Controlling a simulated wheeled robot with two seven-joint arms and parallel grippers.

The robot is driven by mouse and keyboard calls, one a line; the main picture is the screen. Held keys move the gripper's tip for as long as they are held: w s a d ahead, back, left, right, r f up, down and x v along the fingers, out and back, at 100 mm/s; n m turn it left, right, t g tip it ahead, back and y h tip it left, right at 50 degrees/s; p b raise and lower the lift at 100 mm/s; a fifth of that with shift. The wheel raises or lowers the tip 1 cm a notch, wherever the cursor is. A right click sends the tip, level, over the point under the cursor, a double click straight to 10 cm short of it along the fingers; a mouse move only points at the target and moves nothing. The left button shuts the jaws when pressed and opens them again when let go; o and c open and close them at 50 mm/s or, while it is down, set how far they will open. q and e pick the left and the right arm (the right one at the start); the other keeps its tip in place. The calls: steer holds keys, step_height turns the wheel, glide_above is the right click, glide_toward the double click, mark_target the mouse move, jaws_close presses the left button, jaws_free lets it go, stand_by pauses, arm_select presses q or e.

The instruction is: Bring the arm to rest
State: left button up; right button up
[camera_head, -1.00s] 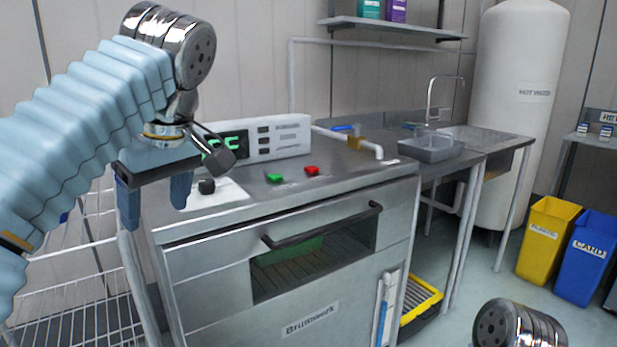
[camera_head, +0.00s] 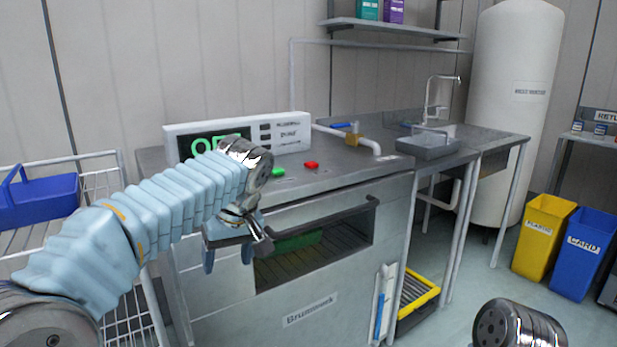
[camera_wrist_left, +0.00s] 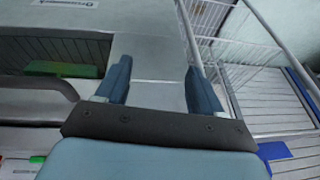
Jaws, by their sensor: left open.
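My left arm, in a pale blue sleeve, comes in from the left in the head view. My left gripper (camera_head: 229,254) is open and points down in front of the steel machine (camera_head: 330,290), near the left end of its dark handle (camera_head: 325,222). In the left wrist view, the two blue fingers of my left gripper (camera_wrist_left: 158,90) stand apart with nothing between them. Of my right arm, only a silver joint shows at the bottom right of the head view; its gripper is not seen.
A display box (camera_head: 290,138) stands on the machine, with a green button (camera_head: 278,172) and a red button (camera_head: 312,165). A wire rack (camera_head: 105,165) with a blue basket (camera_head: 40,203) stands left. Yellow (camera_head: 542,240) and blue (camera_head: 583,255) bins stand right.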

arm_select(q)
steer(key=s+d+f+m+g+h, duration=0.1)
steer(key=d+f+m+h, duration=0.15)
steer(key=f, duration=1.45)
steer(key=s+d+f+m+g+h, duration=0.1)
steer(key=f+m+h, duration=0.15)
steer(key=f, duration=1.55)
steer(key=s+f+h, duration=0.2)
steer(key=s+f, duration=1.4)
steer(key=s, duration=0.4)
steer(key=shift+d, duration=0.45)
steer(key=shift+s, duration=0.1)
